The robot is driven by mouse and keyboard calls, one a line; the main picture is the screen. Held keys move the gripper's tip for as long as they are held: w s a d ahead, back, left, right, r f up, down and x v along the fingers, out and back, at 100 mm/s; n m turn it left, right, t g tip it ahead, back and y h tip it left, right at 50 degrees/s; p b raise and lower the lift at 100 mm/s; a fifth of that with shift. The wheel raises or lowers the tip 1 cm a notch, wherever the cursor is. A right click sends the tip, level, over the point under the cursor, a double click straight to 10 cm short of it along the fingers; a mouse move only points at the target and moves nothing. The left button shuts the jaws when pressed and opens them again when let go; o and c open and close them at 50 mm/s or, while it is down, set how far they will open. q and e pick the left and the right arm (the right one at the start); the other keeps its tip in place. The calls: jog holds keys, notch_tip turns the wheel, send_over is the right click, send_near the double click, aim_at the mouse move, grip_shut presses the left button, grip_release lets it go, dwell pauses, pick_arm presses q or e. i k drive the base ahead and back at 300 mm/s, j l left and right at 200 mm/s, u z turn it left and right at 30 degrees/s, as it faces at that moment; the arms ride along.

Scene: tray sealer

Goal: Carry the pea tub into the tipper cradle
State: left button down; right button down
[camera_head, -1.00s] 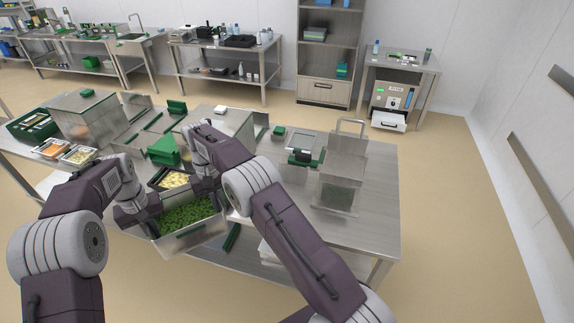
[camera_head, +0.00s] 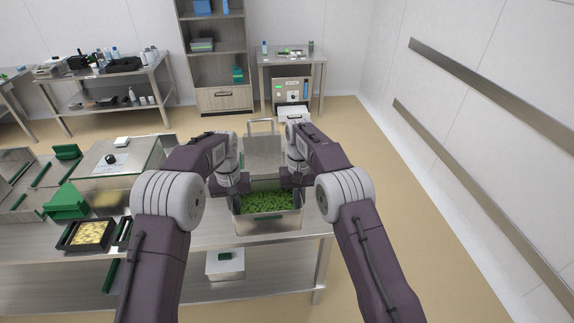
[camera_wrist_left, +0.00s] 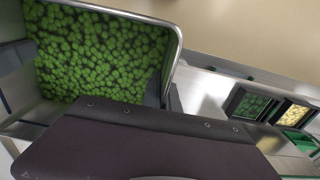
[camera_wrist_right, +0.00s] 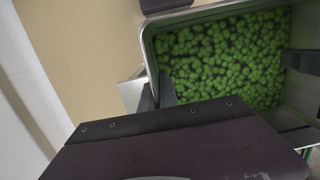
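The pea tub (camera_head: 268,222) is a metal tub full of green peas, level in the middle of the head view, above the table's right part. It also shows in the left wrist view (camera_wrist_left: 178,42) and the right wrist view (camera_wrist_right: 150,38). My left gripper (camera_head: 237,192) is shut on its left wall, and my right gripper (camera_head: 301,185) is shut on its right wall. One finger of each shows inside the tub. A metal box with a raised frame (camera_head: 262,145), possibly the tipper cradle, stands behind the tub, partly hidden by my arms.
A black tray of yellow pieces (camera_head: 86,236) and a green block-shaped part (camera_head: 66,203) are on the table at left. A lidded metal box (camera_head: 115,158) stands behind them. A white container (camera_head: 224,265) is on the lower shelf. Floor is clear right of the table.

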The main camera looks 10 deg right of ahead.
aim_at(264, 164)
jog(key=i, duration=0.95)
